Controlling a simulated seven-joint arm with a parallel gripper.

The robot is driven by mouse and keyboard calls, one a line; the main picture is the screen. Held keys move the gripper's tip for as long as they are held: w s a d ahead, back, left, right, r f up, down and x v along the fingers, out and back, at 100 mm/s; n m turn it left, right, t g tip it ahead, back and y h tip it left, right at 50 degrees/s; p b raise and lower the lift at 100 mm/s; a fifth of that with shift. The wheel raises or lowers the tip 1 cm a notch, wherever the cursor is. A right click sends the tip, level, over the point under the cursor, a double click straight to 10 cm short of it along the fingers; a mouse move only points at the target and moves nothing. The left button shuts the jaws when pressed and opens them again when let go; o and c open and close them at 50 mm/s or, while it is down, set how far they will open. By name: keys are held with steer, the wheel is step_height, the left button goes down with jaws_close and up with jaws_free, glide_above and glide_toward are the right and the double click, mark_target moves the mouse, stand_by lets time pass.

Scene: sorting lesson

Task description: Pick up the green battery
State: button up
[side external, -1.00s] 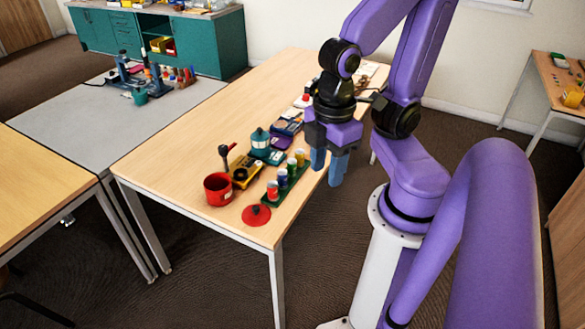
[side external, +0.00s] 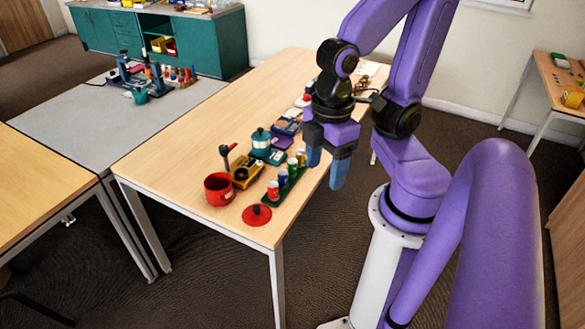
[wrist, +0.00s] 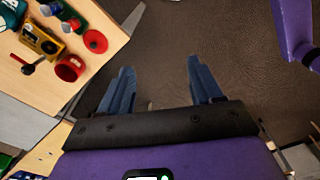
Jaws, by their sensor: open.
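The green battery (side external: 292,167) stands upright in a dark green holder (side external: 269,198) near the right long edge of the wooden table, in the side external view. A red battery (side external: 273,191), a blue battery (side external: 283,179) and a yellow battery (side external: 301,158) stand in the same row. My gripper (side external: 326,171) is open and empty, to the right of the row, with its fingers pointing down. In the wrist view my gripper (wrist: 160,68) hangs over the floor beside the table. There the holder (wrist: 94,17) is cut off at the top, and I cannot make out the green battery.
A red pot (side external: 218,190) and a red lid (side external: 257,215) lie at the table's near end. A yellow device (side external: 245,172) and a teal canister (side external: 261,143) stand left of the batteries. The table's left side is clear.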

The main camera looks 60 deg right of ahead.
steer(key=w+d+f+m, duration=0.1)
steer(key=w+m, duration=0.4)
steer(key=w, duration=0.1)
steer(key=w+d+f+m, duration=0.2)
steer(key=w+m, duration=0.3)
steer(key=w, duration=0.1)
steer(key=m, duration=2.2)
glide_above(293, 160)
step_height(293, 160, down, 10)
steer(key=f, duration=1.1)
steer(key=shift+w+a+f, duration=0.2)
steer(key=shift+f, duration=0.15)
steer(key=shift+s+d+f, duration=0.1)
steer(key=shift+s+f, duration=0.1)
steer(key=shift+f, duration=1.65)
steer(key=shift+w+f, duration=0.1)
steer(key=shift+f, duration=0.7)
